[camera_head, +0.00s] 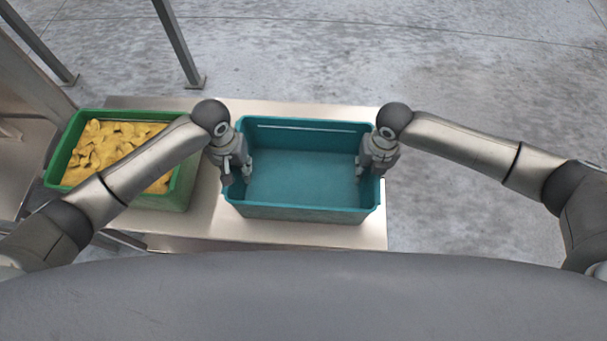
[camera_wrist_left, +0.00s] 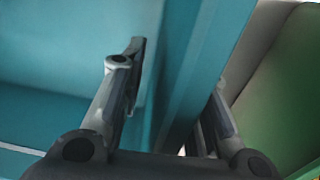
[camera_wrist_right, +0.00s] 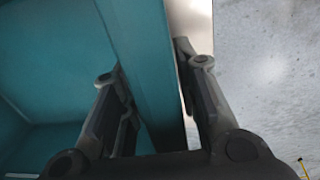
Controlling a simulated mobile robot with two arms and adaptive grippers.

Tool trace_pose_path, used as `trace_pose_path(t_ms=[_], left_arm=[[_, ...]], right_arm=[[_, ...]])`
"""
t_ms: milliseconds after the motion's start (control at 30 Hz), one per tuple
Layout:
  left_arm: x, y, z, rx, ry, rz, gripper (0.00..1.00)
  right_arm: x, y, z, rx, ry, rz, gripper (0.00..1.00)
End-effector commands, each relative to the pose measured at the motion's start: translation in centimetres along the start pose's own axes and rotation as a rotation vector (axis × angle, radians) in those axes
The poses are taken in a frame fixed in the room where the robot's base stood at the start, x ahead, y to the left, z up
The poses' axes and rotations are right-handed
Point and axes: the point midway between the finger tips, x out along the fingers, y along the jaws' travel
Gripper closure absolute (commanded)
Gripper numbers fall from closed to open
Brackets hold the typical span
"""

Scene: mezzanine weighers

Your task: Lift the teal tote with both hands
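The teal tote (camera_head: 305,213) is an open, empty-looking box, level on the metal bench in the head view. My left gripper (camera_head: 237,174) is at its left end wall, pointing down. In the left wrist view one finger is inside the tote and one outside, closed in on the wall (camera_wrist_left: 190,75). My right gripper (camera_head: 370,172) is at the right end wall in the same way. In the right wrist view its fingers close in on the wall (camera_wrist_right: 148,60) from both sides. The outer fingertips are partly hidden by the walls.
A green crate (camera_head: 163,202) of yellow pieces (camera_head: 110,148) stands left of the tote, close to my left gripper and partly behind my left arm. The metal bench (camera_head: 290,237) ends just right of the tote. Grey floor lies beyond, with metal posts (camera_head: 180,45) at the back left.

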Motion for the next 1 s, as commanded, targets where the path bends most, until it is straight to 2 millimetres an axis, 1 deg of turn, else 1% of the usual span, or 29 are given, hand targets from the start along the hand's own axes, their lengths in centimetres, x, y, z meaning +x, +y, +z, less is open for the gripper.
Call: trace_pose_path(t_ms=[33,233,767,867,1000], left_arm=[[0.0,0.0,0.0,0.000,0.000,0.000,0.74],[0.0,0.0,0.0,0.000,0.000,0.000,1.00],[-0.2,0.0,-0.1,0.000,0.001,0.000,1.00],[-0.5,0.0,-0.1,0.000,0.001,0.000,1.00],[-1.3,0.1,-0.1,0.000,0.001,0.000,1.00]], right_arm=[[0.0,0.0,0.0,0.000,0.000,0.000,0.74],[0.0,0.0,0.0,0.001,0.000,0.000,1.00],[-0.2,0.0,0.1,0.001,-0.001,0.000,1.00],[-0.5,0.0,0.1,0.001,-0.001,0.000,1.00],[-1.3,0.0,0.1,0.001,-0.001,0.000,1.00]])
